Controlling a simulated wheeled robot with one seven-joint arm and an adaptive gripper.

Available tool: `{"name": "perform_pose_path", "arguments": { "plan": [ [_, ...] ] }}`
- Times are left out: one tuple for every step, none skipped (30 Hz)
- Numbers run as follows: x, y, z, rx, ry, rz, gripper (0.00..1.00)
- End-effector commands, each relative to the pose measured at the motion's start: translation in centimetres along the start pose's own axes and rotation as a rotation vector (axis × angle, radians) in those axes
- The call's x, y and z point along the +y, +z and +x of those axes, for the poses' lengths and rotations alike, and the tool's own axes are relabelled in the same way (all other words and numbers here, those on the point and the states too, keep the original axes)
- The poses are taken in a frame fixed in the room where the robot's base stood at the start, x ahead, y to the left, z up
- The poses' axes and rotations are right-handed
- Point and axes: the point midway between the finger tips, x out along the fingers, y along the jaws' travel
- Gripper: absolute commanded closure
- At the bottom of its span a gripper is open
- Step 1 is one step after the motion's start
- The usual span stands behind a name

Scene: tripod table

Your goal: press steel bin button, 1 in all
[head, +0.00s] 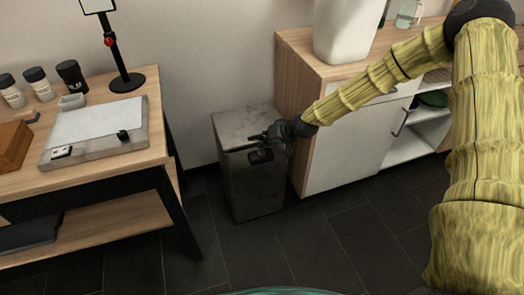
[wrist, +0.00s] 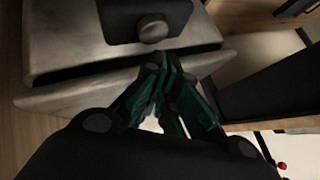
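The steel bin (head: 252,185) stands on the floor between the wooden table and the cabinet. Its grey top and dark gap also show in the wrist view (wrist: 75,50). A dark panel (wrist: 120,22) on the bin carries a round grey button (wrist: 153,31). My gripper (head: 258,138) is at the upper front of the bin in the head view. In the wrist view my gripper's fingertips (wrist: 165,63) are close together, just below the button, with nothing seen between them. Contact with the button cannot be told.
The wooden table (head: 140,170) stands left of the bin, with a scale-like tray (head: 95,130) and jars on it. The cabinet (head: 345,150) is close on the right, with a white container (head: 345,30) on top. Dark floor in front is clear.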

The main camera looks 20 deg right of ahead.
Motion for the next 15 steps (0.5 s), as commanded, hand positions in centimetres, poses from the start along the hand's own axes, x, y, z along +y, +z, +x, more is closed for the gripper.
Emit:
{"name": "perform_pose_path", "arguments": {
  "plan": [
    [-0.4, -0.4, -0.5, 0.000, 0.000, -0.001, 1.00],
    [-0.5, -0.5, -0.7, 0.000, 0.000, -0.001, 1.00],
    [-0.7, -0.7, -0.9, 0.000, 0.000, -0.001, 1.00],
    [-0.8, -0.8, -1.1, 0.000, 0.000, 0.000, 1.00],
    [-0.9, -0.9, -1.2, 0.000, 0.000, 0.000, 1.00],
    [-1.1, -1.0, -1.4, 0.000, 0.000, 0.000, 1.00],
    [-1.2, -1.1, -1.6, 0.000, 0.000, 0.000, 1.00],
    [-1.3, -1.2, -1.7, 0.000, 0.000, 0.000, 1.00],
    [-1.4, -1.4, -1.9, 0.000, 0.000, 0.000, 1.00],
    [-1.5, -1.5, -2.1, 0.000, 0.000, 0.000, 1.00],
    [-1.6, -1.6, -2.3, 0.000, 0.000, 0.000, 1.00],
    [-1.8, -1.8, -2.4, 0.000, 0.000, 0.000, 1.00],
    [-1.9, -1.8, -2.5, 0.000, 0.000, 0.000, 1.00],
    [-1.9, -1.9, -2.6, -0.001, 0.000, 0.000, 1.00],
    [-1.9, -1.9, -2.7, -0.001, 0.000, 0.000, 1.00]
  ]
}}
